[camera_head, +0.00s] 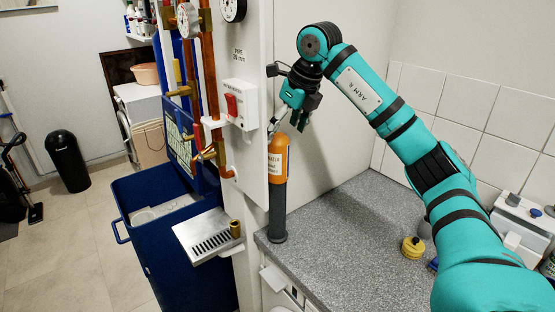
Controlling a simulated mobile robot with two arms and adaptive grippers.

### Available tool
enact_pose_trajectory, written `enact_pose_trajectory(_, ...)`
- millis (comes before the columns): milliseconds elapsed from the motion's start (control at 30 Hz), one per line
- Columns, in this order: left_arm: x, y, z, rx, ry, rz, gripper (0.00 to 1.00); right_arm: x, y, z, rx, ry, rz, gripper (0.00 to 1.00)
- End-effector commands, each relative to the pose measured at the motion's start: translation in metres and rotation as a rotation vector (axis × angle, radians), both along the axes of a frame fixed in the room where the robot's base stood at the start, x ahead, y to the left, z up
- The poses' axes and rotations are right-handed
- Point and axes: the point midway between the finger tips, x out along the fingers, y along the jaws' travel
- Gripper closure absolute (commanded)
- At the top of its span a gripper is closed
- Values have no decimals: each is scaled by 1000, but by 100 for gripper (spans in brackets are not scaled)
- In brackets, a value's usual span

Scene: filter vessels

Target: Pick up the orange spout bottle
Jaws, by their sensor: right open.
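The orange spout bottle (279,160) stands upright on the grey speckled counter (340,225), at its left edge beside the white panel. Its upper part is orange with a label, and its lower part is dark grey. A thin spout seems to rise from its top. My right gripper (288,122) is open and empty, just above the top of the bottle and pointing down. I cannot tell whether a finger touches the spout. My left gripper is not in view.
The white panel (255,110) with copper pipes, gauges and a red switch (231,104) stands close left of the bottle. A metal drip tray (208,238) juts out below. A yellow object (412,247) sits on the counter at right. The counter's middle is clear.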

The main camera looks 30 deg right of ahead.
Motion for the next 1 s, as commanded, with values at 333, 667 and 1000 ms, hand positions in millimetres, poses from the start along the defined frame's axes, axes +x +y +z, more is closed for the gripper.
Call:
enact_pose_trajectory(333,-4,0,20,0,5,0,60,14,4,-41,0,3,0,16)
enact_pose_trajectory(667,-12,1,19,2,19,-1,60,17,5,-49,1,0,0,17)
enact_pose_trajectory(1000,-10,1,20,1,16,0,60,17,5,-49,1,0,0,62)
